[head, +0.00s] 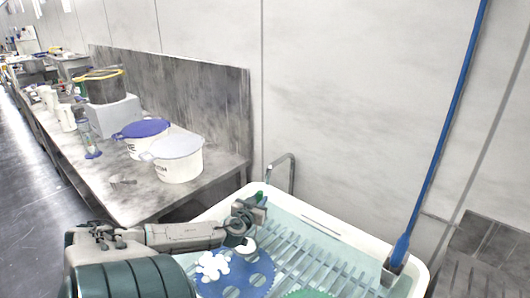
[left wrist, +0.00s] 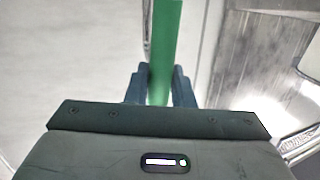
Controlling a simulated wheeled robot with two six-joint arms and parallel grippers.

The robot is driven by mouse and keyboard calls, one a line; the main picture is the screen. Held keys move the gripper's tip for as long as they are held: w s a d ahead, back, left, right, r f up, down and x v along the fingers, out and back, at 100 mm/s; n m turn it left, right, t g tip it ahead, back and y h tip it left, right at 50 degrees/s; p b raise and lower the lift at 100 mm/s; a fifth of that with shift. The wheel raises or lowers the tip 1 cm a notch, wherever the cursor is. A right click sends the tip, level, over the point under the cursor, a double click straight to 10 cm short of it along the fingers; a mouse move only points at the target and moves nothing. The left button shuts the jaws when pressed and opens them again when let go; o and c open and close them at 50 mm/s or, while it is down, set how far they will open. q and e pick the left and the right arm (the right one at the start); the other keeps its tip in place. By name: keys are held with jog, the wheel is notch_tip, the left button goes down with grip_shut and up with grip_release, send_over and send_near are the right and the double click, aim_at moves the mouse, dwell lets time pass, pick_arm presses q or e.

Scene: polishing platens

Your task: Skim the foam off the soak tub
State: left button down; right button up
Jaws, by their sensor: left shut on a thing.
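The soak tub (head: 335,225) is a white-rimmed bin with pale teal liquid and a slatted rack, at the lower right of the head view. White foam patches (head: 212,265) show over a blue perforated disc (head: 235,280) at its near left. My left gripper (head: 258,201) is at the tub's far left corner, shut on a green handle. The green handle (left wrist: 165,50) stands between both fingers in the left wrist view; its far end is out of sight. My left arm hides part of the tub's left side. My right gripper is not in view.
A blue pole (head: 440,150) with a metal end stands at the tub's right corner. A metal bench (head: 150,200) on the left bears a white bucket (head: 178,160) and a blue-lidded bucket (head: 142,135). A pale wall (head: 350,100) rises behind the tub.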

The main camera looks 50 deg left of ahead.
pick_arm(q)
jog(key=shift+s+a, duration=0.15)
jog(key=shift+a, duration=0.5)
jog(key=shift+s+d+r+p, duration=0.1)
jog(key=shift+s+p, duration=0.15)
jog(key=shift+p, duration=0.2)
jog(key=s+d+p, duration=0.3)
jog(key=s+p, duration=0.5)
jog(key=s, duration=0.5)
jog(key=shift+d, duration=0.15)
